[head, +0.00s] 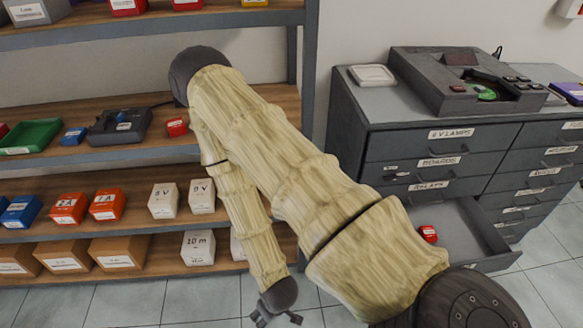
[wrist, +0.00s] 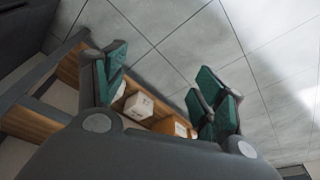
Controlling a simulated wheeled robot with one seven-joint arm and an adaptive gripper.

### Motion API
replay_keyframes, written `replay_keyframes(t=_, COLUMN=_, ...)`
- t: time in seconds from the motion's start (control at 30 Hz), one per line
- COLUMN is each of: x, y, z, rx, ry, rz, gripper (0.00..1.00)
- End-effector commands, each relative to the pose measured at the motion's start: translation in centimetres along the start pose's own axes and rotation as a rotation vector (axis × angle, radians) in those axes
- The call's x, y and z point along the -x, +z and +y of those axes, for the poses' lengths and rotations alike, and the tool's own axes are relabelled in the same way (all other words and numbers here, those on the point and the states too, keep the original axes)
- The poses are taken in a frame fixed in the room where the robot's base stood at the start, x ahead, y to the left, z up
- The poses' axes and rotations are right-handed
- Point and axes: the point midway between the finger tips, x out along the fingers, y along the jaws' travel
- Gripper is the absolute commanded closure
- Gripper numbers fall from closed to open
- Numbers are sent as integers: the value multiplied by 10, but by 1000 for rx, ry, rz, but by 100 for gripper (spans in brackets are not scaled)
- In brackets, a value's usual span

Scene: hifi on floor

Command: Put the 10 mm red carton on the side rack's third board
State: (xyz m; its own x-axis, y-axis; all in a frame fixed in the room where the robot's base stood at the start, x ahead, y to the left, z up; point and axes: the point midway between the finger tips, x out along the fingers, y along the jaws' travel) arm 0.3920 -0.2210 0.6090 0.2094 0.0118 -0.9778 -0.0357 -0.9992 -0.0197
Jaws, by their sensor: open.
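A small red carton (head: 428,234) lies in the open drawer (head: 465,225) of the grey cabinet at the right. Another small red carton (head: 176,127) sits on a middle board of the rack (head: 310,60) at the left, beside a dark device. I cannot read a size on either. My gripper (head: 277,319) hangs low in front of the rack, near the floor, apart from both cartons. It is open and empty. In the wrist view its green-padded fingers (wrist: 163,92) are spread, with floor tiles and the rack's lower cartons beyond. My arm hides part of the rack.
The rack's lower boards hold orange-red cartons (head: 107,204), white cartons (head: 163,200) and brown boxes (head: 118,252). A green tray (head: 30,136) sits on a middle board. The open drawer juts over the tiled floor.

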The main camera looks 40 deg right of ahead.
Motion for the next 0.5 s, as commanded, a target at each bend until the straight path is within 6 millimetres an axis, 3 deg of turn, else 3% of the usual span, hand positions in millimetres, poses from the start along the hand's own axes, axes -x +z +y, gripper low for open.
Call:
replay_keyframes(t=0.03, x=2, y=28, z=3, rx=1, ry=4, rz=-65, gripper=30)
replay_keyframes(t=0.1, x=4, y=55, z=6, rx=0, ry=8, rz=-133, gripper=30)
replay_keyframes(t=0.2, x=8, y=78, z=8, rx=0, ry=11, rz=-192, gripper=30)
replay_keyframes(t=0.5, x=10, y=86, z=9, rx=-2, ry=13, rz=-213, gripper=30)
